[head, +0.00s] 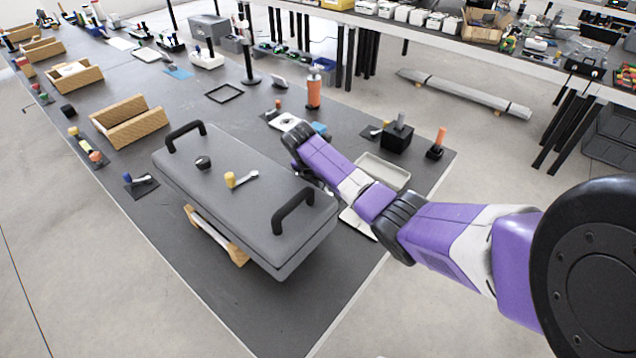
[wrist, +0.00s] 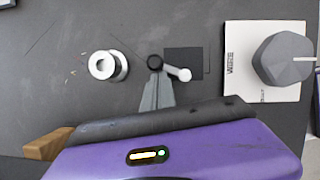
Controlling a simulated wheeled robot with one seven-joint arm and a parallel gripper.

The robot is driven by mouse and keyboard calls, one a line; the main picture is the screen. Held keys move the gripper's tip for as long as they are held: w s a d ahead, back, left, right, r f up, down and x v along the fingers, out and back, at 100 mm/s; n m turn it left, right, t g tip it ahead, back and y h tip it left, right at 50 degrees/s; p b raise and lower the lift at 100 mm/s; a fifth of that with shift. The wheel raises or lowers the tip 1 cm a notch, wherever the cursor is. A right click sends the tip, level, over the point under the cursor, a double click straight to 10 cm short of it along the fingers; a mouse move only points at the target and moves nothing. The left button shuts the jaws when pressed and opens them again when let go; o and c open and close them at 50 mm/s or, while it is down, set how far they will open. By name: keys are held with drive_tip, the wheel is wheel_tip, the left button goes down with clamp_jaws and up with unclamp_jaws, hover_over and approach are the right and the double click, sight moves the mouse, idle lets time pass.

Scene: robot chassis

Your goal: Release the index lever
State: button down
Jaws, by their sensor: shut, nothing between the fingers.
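In the wrist view a small lever (wrist: 171,69) lies beside and partly over a dark square plate. It has a round black end at the left and a pale ball end at the lower right. I take it for the index lever, though no label on it can be read. My gripper (wrist: 156,76) is shut, its grey fingers together just below the black end. I cannot tell whether they touch it. In the head view my purple arm hides the gripper and this lever.
A white round knob (wrist: 104,66) stands left of the lever. A grey faceted knob (wrist: 284,58) sits on a white labelled sheet at right.

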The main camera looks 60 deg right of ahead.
drive_tip(key=shift+w+d+m+g, duration=0.1)
drive_tip(key=shift+d+m+g, duration=0.3)
drive_tip(key=shift+m, duration=0.7)
drive_tip(key=m+b, duration=0.1)
drive_tip(key=d+m+g+b, duration=0.1)
drive_tip(key=m, duration=0.1)
drive_tip(key=shift+d+f+m+y, duration=0.1)
drive_tip(key=shift+f+m+y, duration=0.05)
drive_tip(key=shift+m+y, duration=0.15)
drive_tip(key=m+b, duration=0.1)
drive_tip(key=s+d+m+g+b, duration=0.1)
drive_tip(key=shift+m+y+b, duration=0.3)
drive_tip(key=shift+s+d+m+g+y+b, duration=0.15)
drive_tip(key=shift+m+y+b, duration=0.1)
drive_tip(key=shift+m, duration=0.3)
drive_tip(key=shift+s+d+m+g+y+b, duration=0.15)
drive_tip(key=shift+m+b, duration=0.1)
drive_tip(key=shift+m, duration=0.3)
drive_tip(key=shift+a, duration=0.1)
drive_tip(key=shift+a+r+p, duration=0.2)
drive_tip(key=shift+r+p, duration=0.05)
drive_tip(key=shift+p, duration=0.35)
drive_tip(key=shift+a+p, duration=0.35)
drive_tip(key=shift+p, duration=0.25)
drive_tip(key=shift+s+a, duration=0.1)
